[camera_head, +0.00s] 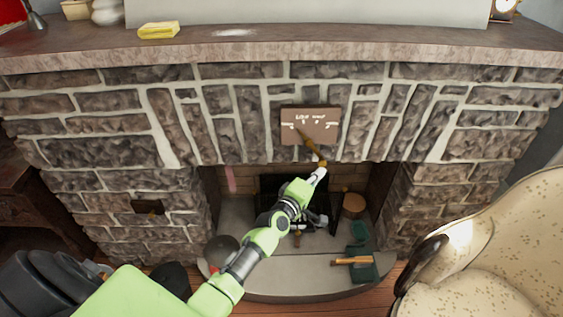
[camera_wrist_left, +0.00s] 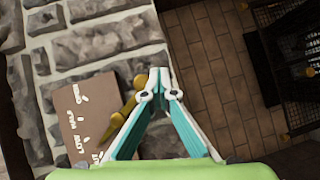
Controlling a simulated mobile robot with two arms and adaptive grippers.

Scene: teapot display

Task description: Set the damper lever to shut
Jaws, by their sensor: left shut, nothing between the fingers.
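The damper lever (camera_head: 311,146) is a brass rod pivoted on a brown plaque (camera_head: 318,114) on the stone chimney breast. It slants down and to the right from the plaque, its end below the plaque's lower edge. My left gripper (camera_head: 320,173) is shut and empty, just below the lever's end. In the left wrist view, the lever (camera_wrist_left: 127,101) lies beside the closed fingertips (camera_wrist_left: 158,72); I cannot tell whether they touch. The plaque (camera_wrist_left: 72,108) carries white marks and lettering, too small to read surely. The left finger hides part of the lever's lower portion. My right gripper is out of view.
The mantel shelf (camera_head: 280,46) runs above, with a yellow item (camera_head: 159,30) on it. The fireplace opening below holds a dark grate (camera_head: 283,186). A brush with a wooden handle (camera_head: 352,261) lies on the hearth (camera_head: 290,283). A cream armchair (camera_head: 500,245) stands at right.

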